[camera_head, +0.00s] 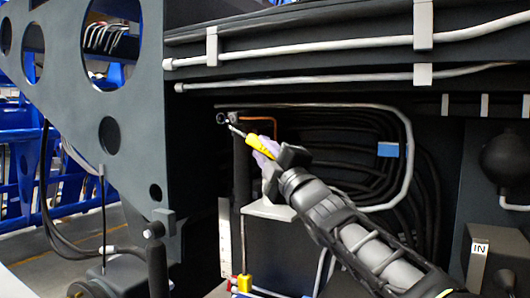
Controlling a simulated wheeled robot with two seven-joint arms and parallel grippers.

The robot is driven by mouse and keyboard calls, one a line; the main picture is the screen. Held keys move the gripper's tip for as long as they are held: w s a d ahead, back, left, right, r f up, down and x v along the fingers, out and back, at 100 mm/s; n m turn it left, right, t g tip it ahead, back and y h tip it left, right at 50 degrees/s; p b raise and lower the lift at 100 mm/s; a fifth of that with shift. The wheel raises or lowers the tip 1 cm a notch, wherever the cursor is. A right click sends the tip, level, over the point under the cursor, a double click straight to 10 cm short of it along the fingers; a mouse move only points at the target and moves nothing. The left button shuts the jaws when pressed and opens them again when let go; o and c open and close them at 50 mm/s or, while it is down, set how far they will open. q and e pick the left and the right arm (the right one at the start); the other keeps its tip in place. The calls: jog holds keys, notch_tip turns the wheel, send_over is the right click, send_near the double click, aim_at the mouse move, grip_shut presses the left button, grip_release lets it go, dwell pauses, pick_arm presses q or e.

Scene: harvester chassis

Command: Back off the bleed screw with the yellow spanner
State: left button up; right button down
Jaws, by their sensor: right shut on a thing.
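My right gripper (265,150) reaches in from the lower right and is shut on the yellow spanner (256,142). The spanner has a yellow handle and a thin metal shank that points up and left. Its dark ring-like end (222,118) is in the shadowed recess, beside the top of a dark upright post (240,170). The bleed screw is too small and dark to make out, so I cannot tell whether the spanner's end sits on it. My left gripper is not in view.
A dark chassis plate (110,170) with round holes stands left of the recess. Pale pipes (330,48) run across the top. A copper pipe (262,119), black hoses (350,150) with a blue tag (388,150), and a pale bracket (268,210) crowd the space around the gripper.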

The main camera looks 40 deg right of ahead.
jog(key=shift+s+a+b, duration=0.1)
jog(key=shift+a+b, duration=0.15)
jog(key=shift+b, duration=0.05)
jog(key=s+a+b, duration=0.2)
jog(key=a+b, duration=0.4)
jog(key=a, duration=0.1)
jog(key=shift+b, duration=0.3)
jog(key=shift+a, duration=0.1)
dwell(0.7)
